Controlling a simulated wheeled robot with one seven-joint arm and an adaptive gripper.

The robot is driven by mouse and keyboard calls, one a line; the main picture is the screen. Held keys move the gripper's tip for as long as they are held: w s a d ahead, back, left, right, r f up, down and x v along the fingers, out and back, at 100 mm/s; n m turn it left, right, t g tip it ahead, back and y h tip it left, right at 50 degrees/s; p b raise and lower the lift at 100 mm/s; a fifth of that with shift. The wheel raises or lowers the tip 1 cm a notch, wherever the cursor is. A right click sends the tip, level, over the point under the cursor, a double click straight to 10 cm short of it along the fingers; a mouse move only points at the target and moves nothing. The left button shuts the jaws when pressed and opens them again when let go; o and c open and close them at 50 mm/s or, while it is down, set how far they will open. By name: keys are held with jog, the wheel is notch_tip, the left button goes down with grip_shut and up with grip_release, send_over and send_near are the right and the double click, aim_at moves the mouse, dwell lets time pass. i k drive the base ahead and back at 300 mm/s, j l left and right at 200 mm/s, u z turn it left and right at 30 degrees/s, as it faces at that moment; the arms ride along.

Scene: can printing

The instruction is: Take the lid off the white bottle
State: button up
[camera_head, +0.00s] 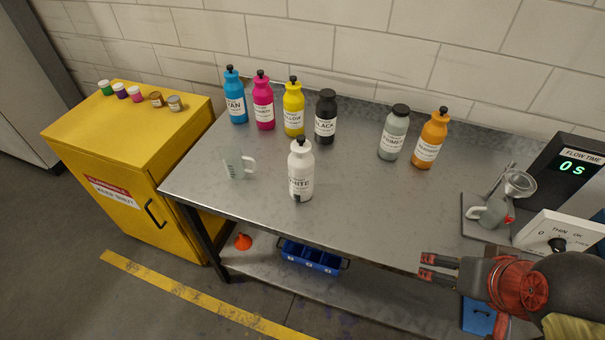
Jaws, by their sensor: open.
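The white bottle (301,174) stands upright on the metal table (345,211), toward the front middle. Its dark lid (300,140) is on top of it. A small dark thing shows at the bottle's lower front; I cannot tell what it is. My gripper (422,267) is at the lower right, by the table's front edge, pointing left. Its two dark fingers with reddish tips are apart, with nothing between them. It is well to the right of the white bottle and touches nothing that I can see.
A clear jug (236,165) stands left of the white bottle. Behind are blue (236,104), magenta (263,107), yellow (293,114), black (326,124), grey-green (393,138) and orange (430,144) bottles. A flow-time device (555,232) with a cup (488,213) stands right. The table's front middle is clear.

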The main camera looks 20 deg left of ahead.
aim_at(301, 146)
jog(key=j+u, duration=0.1)
jog(key=j, duration=0.3)
jog(key=i+j, duration=0.15)
jog(key=j, duration=0.25)
jog(key=i+j+u, duration=0.15)
jog(key=j, duration=0.65)
jog(key=i+j+u, duration=0.15)
jog(key=j, duration=0.25)
